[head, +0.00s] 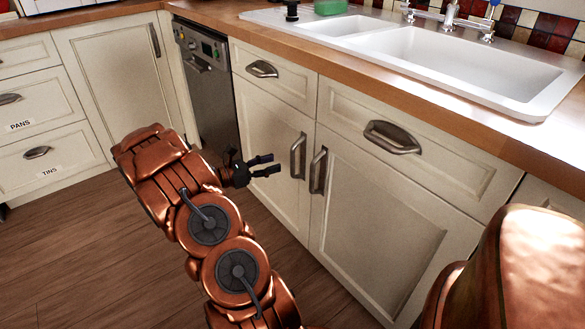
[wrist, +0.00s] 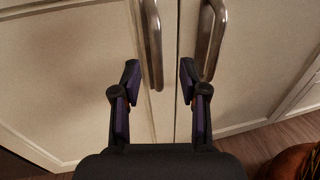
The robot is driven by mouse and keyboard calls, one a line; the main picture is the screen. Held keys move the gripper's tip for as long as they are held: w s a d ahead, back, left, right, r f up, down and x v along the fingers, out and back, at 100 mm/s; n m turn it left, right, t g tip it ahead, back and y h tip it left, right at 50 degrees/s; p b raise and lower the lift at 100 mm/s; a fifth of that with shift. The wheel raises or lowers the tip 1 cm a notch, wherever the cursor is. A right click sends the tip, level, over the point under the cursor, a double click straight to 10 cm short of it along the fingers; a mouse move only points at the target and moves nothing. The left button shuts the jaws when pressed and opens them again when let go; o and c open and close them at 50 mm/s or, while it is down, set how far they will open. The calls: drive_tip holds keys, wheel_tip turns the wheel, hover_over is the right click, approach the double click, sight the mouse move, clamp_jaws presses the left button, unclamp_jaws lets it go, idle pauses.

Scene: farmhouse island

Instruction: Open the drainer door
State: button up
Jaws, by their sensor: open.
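Two cream cabinet doors stand side by side under the sink, both closed. The left door (head: 268,135), beneath the sink's draining end, has a vertical metal handle (head: 297,156) near its right edge. The right door (head: 380,215) has a similar handle (head: 318,170) near its left edge. No label names the drainer door. My gripper (head: 272,165) is open and empty, just left of the left door's handle in the head view. In the wrist view, the left handle (wrist: 152,45) appears between the fingertips (wrist: 159,67); contact cannot be told. The right handle (wrist: 212,38) lies right of the right finger.
Drawers with metal pulls (head: 262,69) sit above the doors. A dishwasher (head: 207,80) is to the left, with another cabinet door (head: 115,75) beyond it. The wooden countertop (head: 400,92) and white sink (head: 470,75) are above. The wooden floor (head: 70,240) is clear at left.

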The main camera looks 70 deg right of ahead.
drive_tip(key=f, duration=0.1)
drive_tip(key=b, duration=0.2)
hover_over(293, 175)
drive_tip(key=shift+w+d+r, duration=0.1)
drive_tip(key=shift+w+d, duration=0.1)
drive_tip(key=shift+d, duration=0.2)
clamp_jaws()
idle(0.5)
